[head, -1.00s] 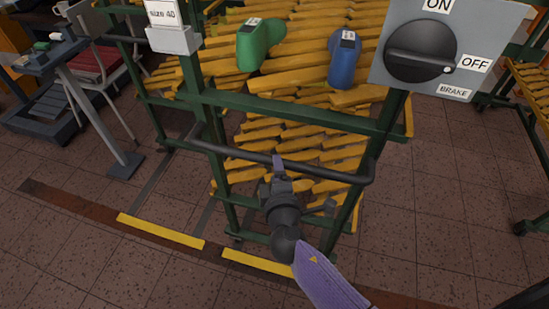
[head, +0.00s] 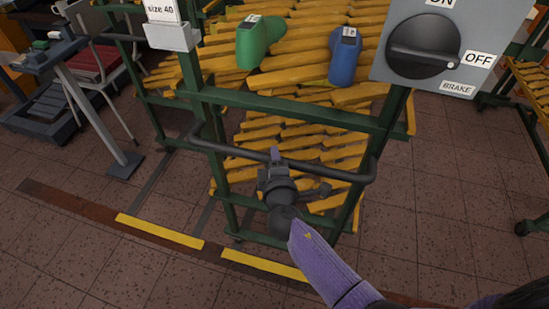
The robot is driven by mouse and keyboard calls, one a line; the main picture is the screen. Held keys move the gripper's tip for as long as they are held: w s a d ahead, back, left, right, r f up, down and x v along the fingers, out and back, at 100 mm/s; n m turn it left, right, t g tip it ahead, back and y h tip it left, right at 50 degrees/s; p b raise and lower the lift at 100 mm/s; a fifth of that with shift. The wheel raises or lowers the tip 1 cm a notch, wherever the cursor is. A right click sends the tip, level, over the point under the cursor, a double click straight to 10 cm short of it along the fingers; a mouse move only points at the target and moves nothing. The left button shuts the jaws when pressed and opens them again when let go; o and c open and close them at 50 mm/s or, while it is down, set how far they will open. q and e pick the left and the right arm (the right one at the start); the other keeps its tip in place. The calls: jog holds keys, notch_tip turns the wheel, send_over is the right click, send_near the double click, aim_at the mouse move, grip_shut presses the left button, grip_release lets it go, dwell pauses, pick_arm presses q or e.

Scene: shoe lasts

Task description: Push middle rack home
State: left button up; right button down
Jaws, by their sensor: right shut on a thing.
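The middle rack (head: 290,106) is a green frame with shelves full of yellow shoe lasts. A dark push bar (head: 325,171) runs across its near side. My right gripper (head: 275,158) is shut on this bar near its middle, with my purple forearm coming in from the lower right. A brake box (head: 463,70) at the rack's upper right has a black knob (head: 421,52) whose white dot is beside the OFF label. A size 40 tag (head: 163,10) sits on the left post. My left gripper is not in view.
A green last (head: 260,41) and a blue last (head: 344,55) lie on the rack's top. Yellow floor strips (head: 160,231) mark the floor in front. A stand (head: 95,110) and a red-seated chair (head: 100,62) are at left. Another rack (head: 530,85) stands at right.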

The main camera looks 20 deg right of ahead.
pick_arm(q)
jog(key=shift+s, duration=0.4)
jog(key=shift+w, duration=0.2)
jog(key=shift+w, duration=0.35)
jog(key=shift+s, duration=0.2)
